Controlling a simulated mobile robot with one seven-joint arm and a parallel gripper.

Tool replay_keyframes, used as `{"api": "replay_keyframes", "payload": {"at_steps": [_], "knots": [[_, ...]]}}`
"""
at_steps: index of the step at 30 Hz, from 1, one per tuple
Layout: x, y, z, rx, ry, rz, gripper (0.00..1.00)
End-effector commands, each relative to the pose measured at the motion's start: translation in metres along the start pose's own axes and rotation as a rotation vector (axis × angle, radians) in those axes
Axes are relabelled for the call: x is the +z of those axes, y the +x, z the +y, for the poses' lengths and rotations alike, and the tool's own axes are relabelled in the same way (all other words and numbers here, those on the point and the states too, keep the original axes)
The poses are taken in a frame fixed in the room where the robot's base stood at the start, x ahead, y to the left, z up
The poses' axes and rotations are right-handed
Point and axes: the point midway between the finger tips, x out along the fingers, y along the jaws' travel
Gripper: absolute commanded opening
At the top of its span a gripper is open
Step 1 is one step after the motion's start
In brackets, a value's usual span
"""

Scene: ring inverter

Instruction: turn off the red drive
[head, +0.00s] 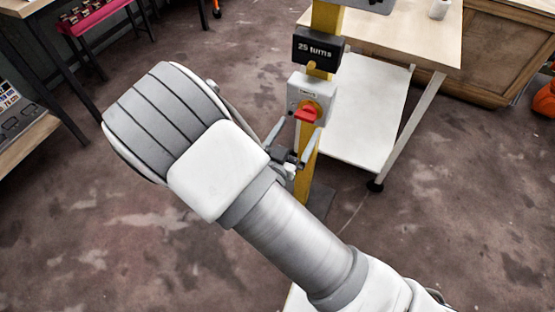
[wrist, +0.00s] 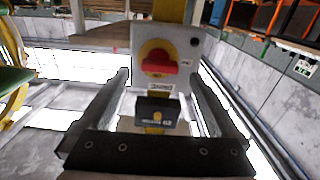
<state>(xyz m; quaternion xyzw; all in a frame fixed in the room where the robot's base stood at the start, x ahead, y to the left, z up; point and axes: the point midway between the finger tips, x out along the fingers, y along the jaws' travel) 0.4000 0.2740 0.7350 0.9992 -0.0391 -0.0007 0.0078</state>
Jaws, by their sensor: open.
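The red drive's switch is a red handle (head: 306,113) on a yellow disc, set in a light grey box (head: 298,92) on a yellow post. In the wrist view the red handle (wrist: 159,66) lies roughly level across its yellow disc (wrist: 153,47). My gripper (head: 300,126) is open in front of the box, with its fingers pointing at it. In the wrist view the fingers of my gripper (wrist: 160,76) stand wide on both sides of the handle, with nothing between them touching it. I cannot tell the exact gap in depth.
A black sign reading "25 turns" (head: 318,49) is on the post above the box; the wrist view shows it upside down below the handle. A wooden-topped table (head: 420,35) with a white lower shelf (head: 362,110) stands behind. The floor at left is open.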

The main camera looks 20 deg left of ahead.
Motion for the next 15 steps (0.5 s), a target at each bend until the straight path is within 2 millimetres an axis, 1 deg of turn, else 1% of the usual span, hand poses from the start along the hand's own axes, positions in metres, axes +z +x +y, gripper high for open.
{"api": "replay_keyframes", "payload": {"at_steps": [1, 9, 12, 15], "knots": [[-0.002, -0.013, -0.001, -0.005, -0.002, -0.002, 0.97], [-0.002, -0.081, -0.001, -0.005, -0.002, -0.002, 0.97], [-0.001, -0.103, -0.001, -0.005, -0.002, -0.002, 0.97], [-0.001, -0.121, -0.001, -0.005, -0.002, -0.001, 0.97]]}}
